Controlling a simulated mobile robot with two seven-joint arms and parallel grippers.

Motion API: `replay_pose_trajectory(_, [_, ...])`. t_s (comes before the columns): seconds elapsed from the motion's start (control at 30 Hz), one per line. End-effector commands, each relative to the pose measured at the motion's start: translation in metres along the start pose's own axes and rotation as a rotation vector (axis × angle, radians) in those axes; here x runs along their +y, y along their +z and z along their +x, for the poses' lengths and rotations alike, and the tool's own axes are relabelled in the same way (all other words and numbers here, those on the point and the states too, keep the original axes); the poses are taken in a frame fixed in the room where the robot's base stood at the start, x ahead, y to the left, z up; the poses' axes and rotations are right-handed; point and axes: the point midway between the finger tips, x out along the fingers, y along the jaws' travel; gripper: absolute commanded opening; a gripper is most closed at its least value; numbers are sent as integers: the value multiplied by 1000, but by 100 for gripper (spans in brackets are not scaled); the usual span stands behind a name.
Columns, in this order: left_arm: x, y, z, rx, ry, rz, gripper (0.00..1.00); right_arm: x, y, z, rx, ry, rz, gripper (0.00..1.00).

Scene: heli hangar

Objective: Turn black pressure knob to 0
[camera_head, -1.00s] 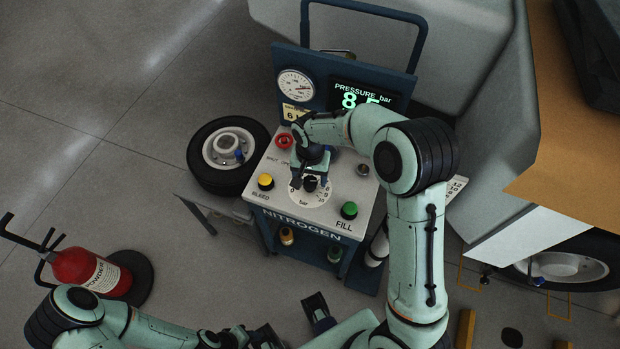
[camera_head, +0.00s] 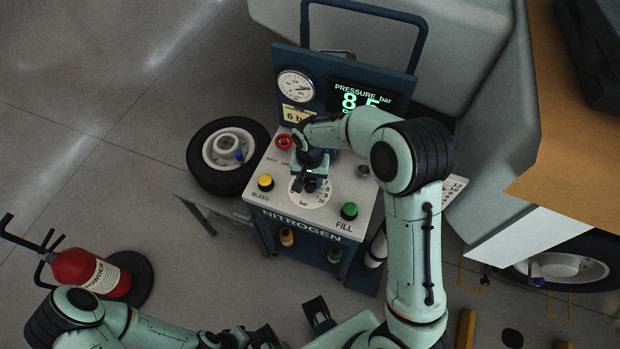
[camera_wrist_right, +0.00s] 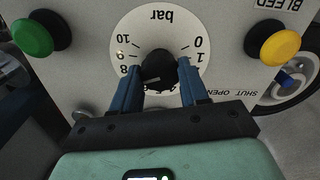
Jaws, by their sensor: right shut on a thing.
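The black pressure knob (camera_wrist_right: 157,66) sits in the middle of a white round dial (camera_wrist_right: 166,28) marked in bar, with 0 and 1 on one side and 8, 9 and 10 on the other. My right gripper (camera_wrist_right: 158,78) has its two blue fingers on either side of the knob, shut on it. In the head view my right gripper (camera_head: 310,184) comes down over the dial and partly hides the knob. The knob's pointer direction is not clear. The green pressure display (camera_head: 360,98) reads about 8.5, partly covered by my arm. My left gripper (camera_head: 262,337) is low in the head view, its jaws unclear.
The nitrogen cart's panel (camera_head: 262,206) carries a yellow bleed button (camera_head: 266,182), a green fill button (camera_head: 349,210) and a red knob (camera_head: 284,142). A round gauge (camera_head: 296,85) stands behind. A wheel (camera_head: 205,175) lies left of the cart; a red extinguisher (camera_head: 78,268) stands farther left.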

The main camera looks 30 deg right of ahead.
Motion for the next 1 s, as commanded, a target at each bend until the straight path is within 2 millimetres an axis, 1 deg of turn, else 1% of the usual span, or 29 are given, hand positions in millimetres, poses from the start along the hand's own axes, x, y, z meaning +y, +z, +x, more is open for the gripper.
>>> replay_pose_trajectory(0.27, [0, 0, 0, 0, 0, 0, 43, 0, 0, 0, 0, -1, -173, 14])
replay_pose_trajectory(1.0, [1, 0, -3, 1, 0, 0, 43, 0, 0, -1, 1, -1, -873, 14])
